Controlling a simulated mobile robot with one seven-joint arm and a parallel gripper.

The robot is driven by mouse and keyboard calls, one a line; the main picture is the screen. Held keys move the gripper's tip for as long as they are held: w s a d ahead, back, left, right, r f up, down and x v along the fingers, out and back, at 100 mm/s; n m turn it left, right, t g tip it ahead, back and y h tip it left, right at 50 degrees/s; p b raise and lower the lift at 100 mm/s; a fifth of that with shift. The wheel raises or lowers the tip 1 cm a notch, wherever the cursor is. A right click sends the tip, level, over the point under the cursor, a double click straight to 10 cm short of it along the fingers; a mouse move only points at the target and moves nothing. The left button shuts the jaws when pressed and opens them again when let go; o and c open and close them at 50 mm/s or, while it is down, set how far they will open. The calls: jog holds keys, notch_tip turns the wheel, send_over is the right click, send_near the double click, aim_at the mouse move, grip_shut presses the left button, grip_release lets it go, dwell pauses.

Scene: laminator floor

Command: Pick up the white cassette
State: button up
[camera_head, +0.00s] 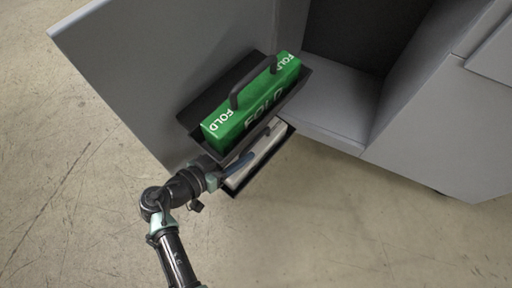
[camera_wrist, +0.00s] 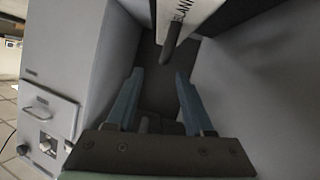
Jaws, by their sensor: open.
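The white cassette (camera_head: 239,178) lies in a lower black holder, below a green cassette, in the head view. Much of it is hidden by the upper holder and my gripper. In the wrist view, a white block with partly cut-off dark lettering, which looks like the white cassette (camera_wrist: 203,12), is at the top edge with a dark handle bar (camera_wrist: 177,35) in front. My gripper (camera_wrist: 158,74) is open, its two blue fingers pointing toward the handle, with nothing visible held between them. In the head view my gripper (camera_head: 243,161) is beside the lower holder.
The green cassette (camera_head: 225,127), marked FOLD with a black handle, sits in an upper black holder (camera_head: 188,113) on a grey panel (camera_head: 150,60). A grey cabinet (camera_head: 430,130) with a dark opening stands at right. Open concrete floor (camera_head: 60,190) lies left and in front.

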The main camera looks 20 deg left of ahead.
aim_at(251, 143)
jog(key=shift+x, duration=1)
jog(key=b+x, duration=0.2)
jog(key=x, duration=0.1)
jog(key=b+x, duration=0.1)
jog(key=x, duration=0.1)
jog(key=shift+a+f, duration=0.3)
jog(key=shift+a, duration=0.05)
jog(key=shift+w+d, duration=0.1)
jog(key=shift+w, duration=0.1)
jog(key=shift+c, duration=0.3)
grip_shut()
jog(key=shift+r, duration=0.1)
